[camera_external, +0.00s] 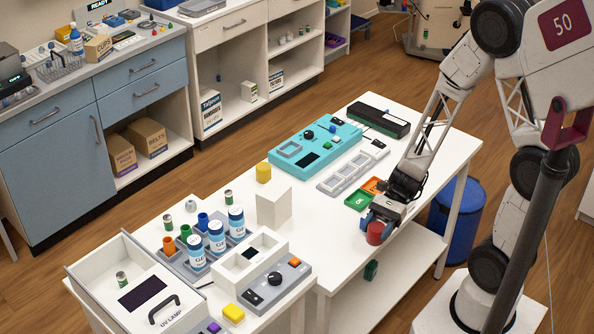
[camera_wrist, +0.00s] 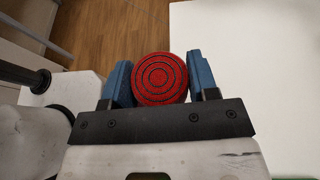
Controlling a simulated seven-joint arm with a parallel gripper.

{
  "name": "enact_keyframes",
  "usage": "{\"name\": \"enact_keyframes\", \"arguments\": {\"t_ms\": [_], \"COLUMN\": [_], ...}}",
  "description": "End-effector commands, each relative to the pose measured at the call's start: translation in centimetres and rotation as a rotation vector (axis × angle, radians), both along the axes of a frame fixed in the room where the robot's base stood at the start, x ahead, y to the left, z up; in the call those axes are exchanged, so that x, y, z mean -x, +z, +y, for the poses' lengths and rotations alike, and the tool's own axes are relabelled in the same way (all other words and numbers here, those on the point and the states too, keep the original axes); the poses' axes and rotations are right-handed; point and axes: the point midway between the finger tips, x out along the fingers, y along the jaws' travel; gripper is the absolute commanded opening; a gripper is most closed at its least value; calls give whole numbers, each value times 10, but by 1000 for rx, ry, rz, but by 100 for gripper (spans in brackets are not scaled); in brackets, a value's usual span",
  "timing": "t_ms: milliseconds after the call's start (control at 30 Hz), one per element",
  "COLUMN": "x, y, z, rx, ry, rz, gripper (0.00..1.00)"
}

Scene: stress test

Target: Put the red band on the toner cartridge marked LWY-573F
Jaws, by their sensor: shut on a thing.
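My gripper (camera_external: 377,222) is above the front edge of the white table, at right of centre. It is shut on a red round piece (camera_external: 376,234) with a short cylinder shape. In the wrist view, the red piece (camera_wrist: 160,79) sits between my two blue fingers and shows dark concentric rings on its flat face. I cannot tell whether this is the red band. A long black box-like unit (camera_external: 378,120), perhaps a toner cartridge, lies at the table's far end. No marking LWY-573F is readable in either view.
A teal device (camera_external: 316,143), a grey compartment tray (camera_external: 340,181), and green (camera_external: 358,201) and orange (camera_external: 375,185) trays lie near my gripper. A white block (camera_external: 274,208) and yellow cylinder (camera_external: 263,172) stand left. Several bottles and a UV lamp box (camera_external: 137,290) are further left.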

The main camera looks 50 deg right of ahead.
Motion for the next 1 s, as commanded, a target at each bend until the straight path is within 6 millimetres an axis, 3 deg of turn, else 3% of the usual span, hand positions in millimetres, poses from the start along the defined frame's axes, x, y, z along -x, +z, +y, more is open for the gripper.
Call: {"name": "enact_keyframes", "arguments": {"t_ms": [267, 1000], "x": [-1, 0], "y": [11, 107], "z": [0, 0], "rx": [0, 1], "ry": [0, 1], "rz": [-3, -5], "gripper": [30, 30]}}
